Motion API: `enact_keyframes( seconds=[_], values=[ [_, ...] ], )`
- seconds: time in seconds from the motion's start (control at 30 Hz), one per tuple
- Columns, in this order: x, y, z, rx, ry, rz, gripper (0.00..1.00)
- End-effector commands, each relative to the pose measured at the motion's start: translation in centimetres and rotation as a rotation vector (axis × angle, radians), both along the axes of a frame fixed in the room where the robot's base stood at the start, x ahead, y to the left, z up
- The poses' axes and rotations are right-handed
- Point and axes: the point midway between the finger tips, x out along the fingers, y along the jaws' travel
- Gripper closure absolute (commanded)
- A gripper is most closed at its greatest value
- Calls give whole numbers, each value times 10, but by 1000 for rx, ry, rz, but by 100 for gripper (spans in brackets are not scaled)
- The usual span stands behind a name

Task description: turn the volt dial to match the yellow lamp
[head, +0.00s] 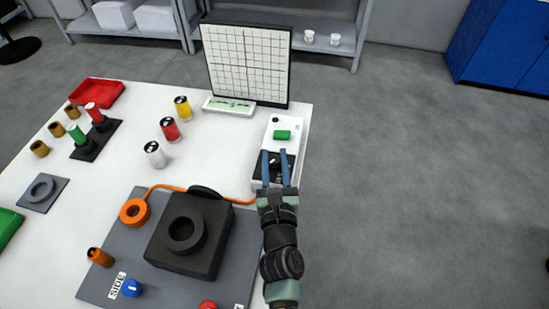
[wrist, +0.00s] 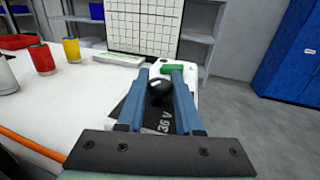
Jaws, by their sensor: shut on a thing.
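The volt dial has a black knob (wrist: 158,91) on a dark plate marked "36 V" (wrist: 165,122), set on a white box (head: 284,124) at the table's right edge. My gripper (head: 274,158) reaches over the box from the front. Its two blue fingers (wrist: 158,76) lie either side of the knob and are shut on it. The knob's pointer direction is hard to make out. A yellow cylinder with a dark top (head: 183,108), which looks like the yellow lamp, stands upright at the back, left of the box. It also shows in the wrist view (wrist: 72,49).
A red (head: 170,130) and a white cylinder (head: 155,154) stand near the yellow one. A green part (head: 282,134) is on the box beyond the knob. A gridded board (head: 247,62) stands behind. A black block with a ring (head: 191,241) and orange cable lie front left.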

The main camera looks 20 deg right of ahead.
Motion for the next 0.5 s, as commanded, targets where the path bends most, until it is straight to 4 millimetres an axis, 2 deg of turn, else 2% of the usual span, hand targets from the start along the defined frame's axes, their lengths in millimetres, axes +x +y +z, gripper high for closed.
enact_keyframes(
  seconds=[0.5],
  values=[
    [0,-1,3,-2,2,57,100]
  ],
)
